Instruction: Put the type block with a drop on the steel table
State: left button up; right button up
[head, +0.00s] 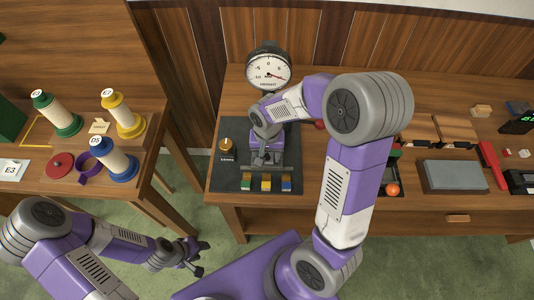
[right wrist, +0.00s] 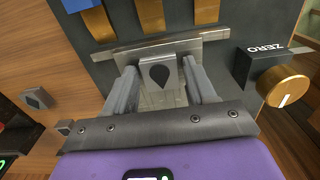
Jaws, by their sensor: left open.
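The type block with a drop (right wrist: 160,75) is a small grey block with a dark drop mark, seen in the right wrist view between the fingers of my right gripper (right wrist: 160,78). It is at the shiny steel table (right wrist: 213,48) on the dark gauge stand. I cannot tell whether the fingers press on it or whether it rests on the steel. In the head view my right gripper (head: 265,160) is over the stand below the dial, and the block is hidden. My left gripper (head: 195,258) is open and empty above the green floor.
A dial gauge (head: 268,70) stands behind my right gripper. Coloured gauge blocks (head: 266,183) lie at the dark mat's front. A brass ZERO knob (right wrist: 288,90) is beside the steel. Another marked block (right wrist: 36,98) lies on the wood. Spools (head: 115,160) stand on the left table.

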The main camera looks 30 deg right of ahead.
jog(key=shift+o, duration=0.9)
jog(key=shift+r, duration=0.2)
notch_tip(320, 180, up, 12)
jog(key=p, duration=0.3)
